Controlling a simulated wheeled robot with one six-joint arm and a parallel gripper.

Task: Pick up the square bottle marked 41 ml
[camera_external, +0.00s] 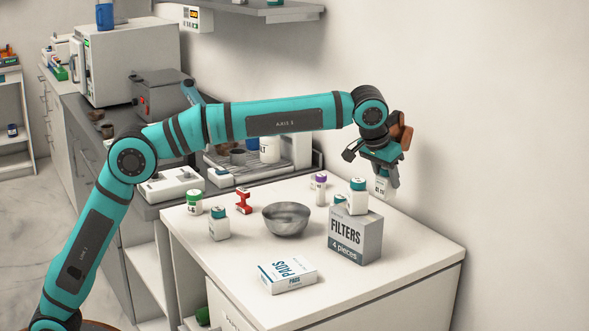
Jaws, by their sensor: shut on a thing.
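My gripper (383,177) points down above the back right of the white table (415,265). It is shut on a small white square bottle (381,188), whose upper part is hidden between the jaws. Another white square bottle (357,202) with a teal cap stands on the FILTERS box. A third white bottle (219,227) with a teal cap stands at the table's left.
The FILTERS box (354,238) stands right of a grey bowl (287,222). A green-capped bottle (194,205), a red object (243,203) and a purple-capped bottle (320,192) stand behind. The table's right side is clear; a wall is close behind.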

